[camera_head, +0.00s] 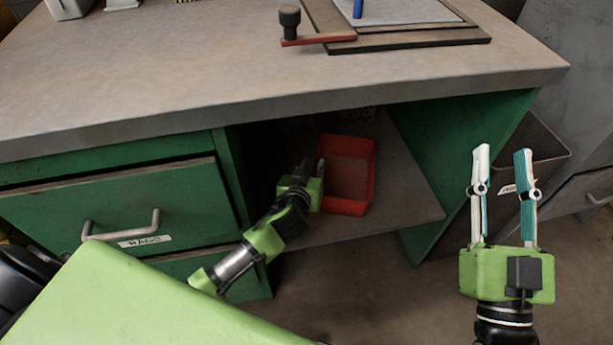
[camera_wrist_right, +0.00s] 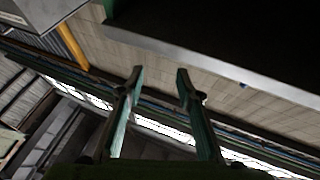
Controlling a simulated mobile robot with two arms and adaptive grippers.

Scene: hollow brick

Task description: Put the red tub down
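The red tub (camera_head: 348,172) is an open, empty-looking box at the shelf under the bench, upright in the head view. I cannot tell whether its base rests on the shelf or is slightly above it. My left gripper (camera_head: 312,168) is at the tub's left wall, with a pale fingertip right by the rim. Its other finger is dark and hard to make out, so its grip on the wall is unclear. My right gripper (camera_head: 502,150) is open and empty, pointing up in front of the bench's right side; its two spread fingers also show in the right wrist view (camera_wrist_right: 160,72).
The shelf (camera_head: 410,195) has bare room right of the tub. The bench top (camera_head: 220,70) overhangs it. A green drawer unit (camera_head: 120,205) stands left, a green side panel (camera_head: 450,190) right. A dark grey bin (camera_head: 545,150) is behind my right gripper.

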